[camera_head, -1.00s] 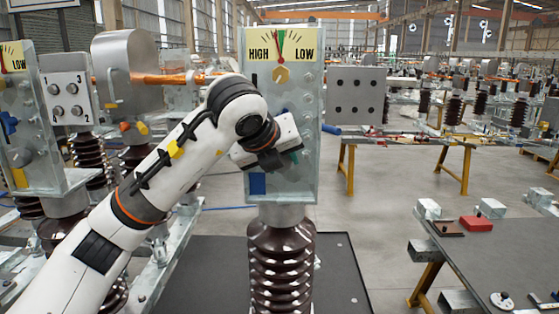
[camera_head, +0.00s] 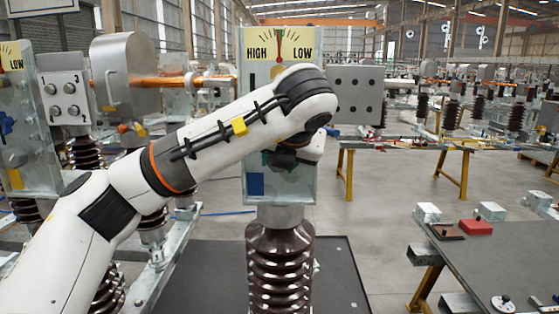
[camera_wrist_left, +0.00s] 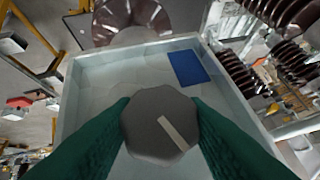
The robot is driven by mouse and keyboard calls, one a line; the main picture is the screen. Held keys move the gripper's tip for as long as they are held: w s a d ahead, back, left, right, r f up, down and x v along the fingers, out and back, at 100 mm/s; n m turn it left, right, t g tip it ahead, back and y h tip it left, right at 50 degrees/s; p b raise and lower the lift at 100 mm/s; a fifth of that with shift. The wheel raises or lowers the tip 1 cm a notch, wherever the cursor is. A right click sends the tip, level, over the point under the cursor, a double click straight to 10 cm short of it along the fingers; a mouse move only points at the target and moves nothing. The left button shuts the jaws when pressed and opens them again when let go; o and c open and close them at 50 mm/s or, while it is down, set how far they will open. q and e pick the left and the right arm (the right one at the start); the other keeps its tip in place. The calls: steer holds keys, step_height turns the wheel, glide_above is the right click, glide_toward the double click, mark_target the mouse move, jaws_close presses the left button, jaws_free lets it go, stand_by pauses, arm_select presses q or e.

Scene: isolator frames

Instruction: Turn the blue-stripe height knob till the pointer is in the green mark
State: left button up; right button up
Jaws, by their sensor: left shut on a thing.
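The yellow HIGH/LOW dial (camera_head: 261,42) tops the grey panel box. Its thin pointer (camera_head: 280,43) stands about upright, at or close to the small green mark; the exact overlap is too small to tell. The grey knob (camera_wrist_left: 160,124) shows in the left wrist view with a pale slanted stripe on its face. A blue square (camera_wrist_left: 188,67) is on the panel beyond it, also seen in the head view (camera_head: 256,184). My left gripper (camera_wrist_left: 160,128) is shut on the knob, one green finger on each side. In the head view my arm hides the knob. My right gripper is not in view.
A similar dial panel (camera_head: 17,125) stands at the left edge, beside a grey box with numbered knobs (camera_head: 64,97). A grey plate with black holes (camera_head: 358,95) is right of the panel. A dark table (camera_head: 505,255) is at the lower right.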

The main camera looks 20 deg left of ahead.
arm_select(q)
steer(key=shift+f, duration=0.2)
steer(key=o, duration=1)
steer(key=shift+r, duration=0.1)
steer(key=b+v, duration=0.3)
steer(key=v, duration=0.9)
steer(key=shift+d, duration=0.1)
